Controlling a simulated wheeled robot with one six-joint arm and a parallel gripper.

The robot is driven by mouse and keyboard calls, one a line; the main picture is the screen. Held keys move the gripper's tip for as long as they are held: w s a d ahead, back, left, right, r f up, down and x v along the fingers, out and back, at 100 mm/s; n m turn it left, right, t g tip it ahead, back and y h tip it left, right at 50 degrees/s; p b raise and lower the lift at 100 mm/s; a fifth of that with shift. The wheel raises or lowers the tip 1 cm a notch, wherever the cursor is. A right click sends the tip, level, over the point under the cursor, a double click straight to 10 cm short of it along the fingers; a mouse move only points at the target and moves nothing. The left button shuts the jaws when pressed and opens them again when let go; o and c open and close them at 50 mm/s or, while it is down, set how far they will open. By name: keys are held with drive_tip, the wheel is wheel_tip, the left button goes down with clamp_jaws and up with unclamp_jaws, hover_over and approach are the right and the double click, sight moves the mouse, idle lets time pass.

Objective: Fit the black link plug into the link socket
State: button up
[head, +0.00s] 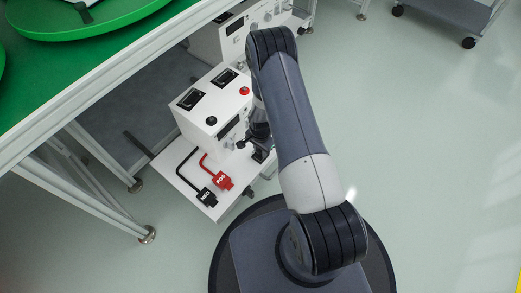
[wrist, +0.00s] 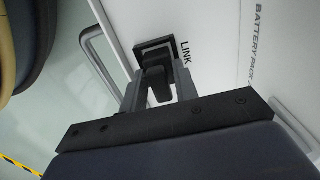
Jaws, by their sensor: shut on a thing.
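In the wrist view my gripper (wrist: 158,78) is shut on the black link plug (wrist: 159,92), which sits between its two grey fingers. The dark link socket (wrist: 146,46) is on the white panel just beyond the fingertips, beside the printed word LINK. The plug is lined up close to the socket; I cannot tell whether it touches or enters it. In the head view my gripper (head: 262,148) is low at the right side of the white battery unit (head: 200,122), partly hidden by my arm. The plug and socket cannot be made out clearly there.
A black NEG connector (head: 206,197) and a red POS connector (head: 222,181) lie on the unit's front shelf with their leads. A metal handle (wrist: 100,60) is left of the socket. A green-topped table (head: 60,75) stands at left.

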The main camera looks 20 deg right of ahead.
drive_tip(key=shift+f, duration=0.25)
drive_tip(key=o, duration=1.1)
drive_tip(key=shift+r, duration=0.1)
drive_tip(key=shift+c, duration=0.2)
wheel_tip(320, 180, up, 12)
drive_tip(key=p, duration=0.4)
drive_tip(key=shift+r+p, duration=0.2)
drive_tip(key=shift+p, duration=0.1)
